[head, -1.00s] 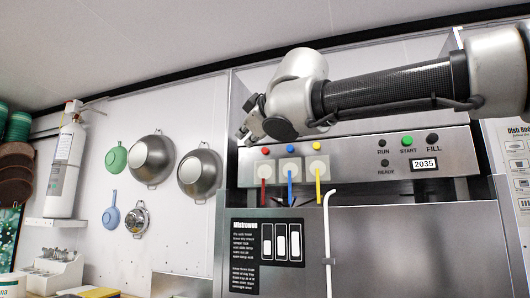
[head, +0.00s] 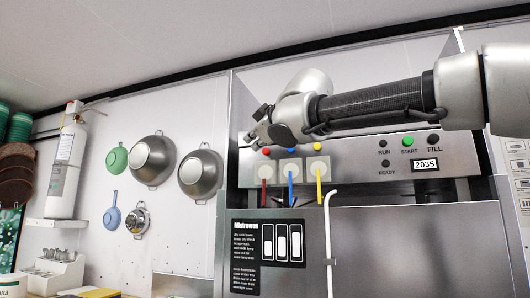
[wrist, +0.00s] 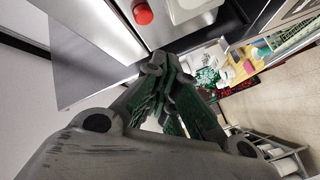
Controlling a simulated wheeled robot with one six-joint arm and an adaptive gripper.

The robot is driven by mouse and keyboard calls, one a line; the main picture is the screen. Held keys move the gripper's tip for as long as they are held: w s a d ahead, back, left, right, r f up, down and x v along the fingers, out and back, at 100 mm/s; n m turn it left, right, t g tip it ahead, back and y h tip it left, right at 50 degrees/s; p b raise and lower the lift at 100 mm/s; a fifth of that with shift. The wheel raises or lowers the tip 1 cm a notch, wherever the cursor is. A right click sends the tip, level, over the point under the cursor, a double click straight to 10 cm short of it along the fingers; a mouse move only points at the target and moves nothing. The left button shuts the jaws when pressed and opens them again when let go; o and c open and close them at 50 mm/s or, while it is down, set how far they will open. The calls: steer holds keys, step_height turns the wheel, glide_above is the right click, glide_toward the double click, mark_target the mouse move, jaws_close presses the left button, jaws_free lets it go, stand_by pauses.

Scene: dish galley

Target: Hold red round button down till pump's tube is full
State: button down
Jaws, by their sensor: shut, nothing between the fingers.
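The red round button (head: 265,150) sits on top of the panel's front, above a white pump (head: 266,172) with a red tube (head: 263,194) below it. How full that tube is cannot be made out. My gripper (head: 249,138) is shut and empty, just up and left of the red button in the head view. In the wrist view the red button (wrist: 143,12) shows at the top, beyond and apart from my shut fingertips (wrist: 158,62). I cannot tell the exact gap.
Blue (head: 291,149) and yellow (head: 316,147) buttons stand close to the right, each over its own pump. A green START button (head: 408,141) and a 2035 display (head: 425,165) are further right. A white pipe (head: 328,230) rises in front. Bowls (head: 200,174) hang at left.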

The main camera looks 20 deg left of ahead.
steer(key=shift+w+d, duration=0.1)
steer(key=shift+w, duration=1.35)
steer(key=shift+w, duration=0.1)
steer(key=shift+w, duration=0.3)
stand_by(0.3)
steer(key=shift+w+d, duration=0.1)
steer(key=shift+w, duration=0.4)
stand_by(0.6)
stand_by(0.4)
steer(key=shift+s, duration=0.9)
steer(key=s, duration=0.5)
steer(key=shift+a, duration=0.3)
